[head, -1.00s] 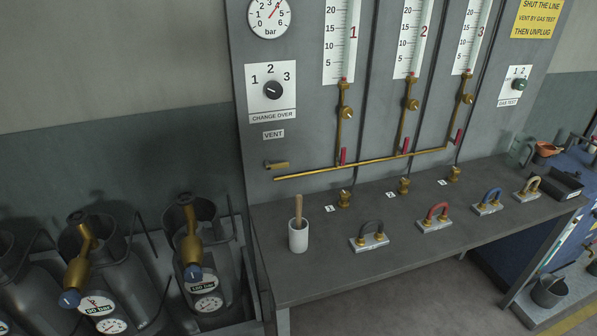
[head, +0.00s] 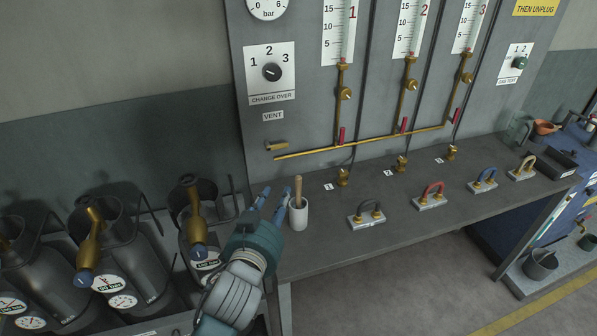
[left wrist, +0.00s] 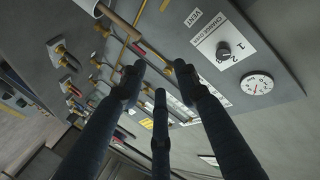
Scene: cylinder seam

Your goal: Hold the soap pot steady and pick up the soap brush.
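The soap pot (head: 298,214) is a small white cup standing upright at the left end of the grey bench. The soap brush (head: 298,186) stands in it, its wooden handle sticking up; its lower end is hidden inside. My left gripper (head: 275,198) is just left of the pot, fingers spread and empty, close to its side; I cannot tell whether they touch. In the left wrist view the three fingers of my left gripper (left wrist: 159,82) are apart with nothing between them. There the pot (left wrist: 85,5) and brush handle (left wrist: 117,19) show at the upper left edge. My right gripper is out of view.
Right of the pot, weighted handles in grey (head: 366,216), red (head: 431,196), blue and tan stand along the bench. Behind are brass fittings (head: 342,177) and a brass pipe (head: 350,147) on the panel. Gas cylinders (head: 112,250) stand to the left. The bench front is clear.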

